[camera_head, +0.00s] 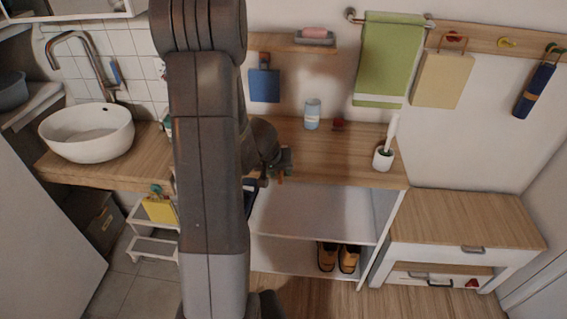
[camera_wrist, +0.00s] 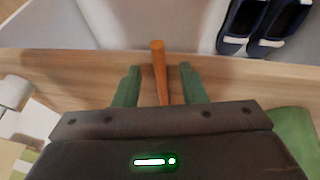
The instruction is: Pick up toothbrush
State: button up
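In the wrist view, an orange stick-like handle (camera_wrist: 159,65) lies between the two green fingers of my gripper (camera_wrist: 159,70). It looks like the toothbrush handle, but no bristles show. A gap is visible on each side of the handle, so my gripper is open around it. The handle's lower end is hidden behind the gripper body. In the head view, my gripper (camera_head: 287,162) is over the front edge of the wooden counter, partly behind my arm. A small orange-brown bit (camera_head: 281,173) shows beside the fingers.
A white basin (camera_head: 86,132) is at left. A green towel (camera_head: 388,60) hangs behind. Brown shoes (camera_head: 338,257) sit on the lower shelf.

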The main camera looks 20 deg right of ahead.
jog(key=shift+f, duration=0.1)
grip_shut()
dwell(0.3)
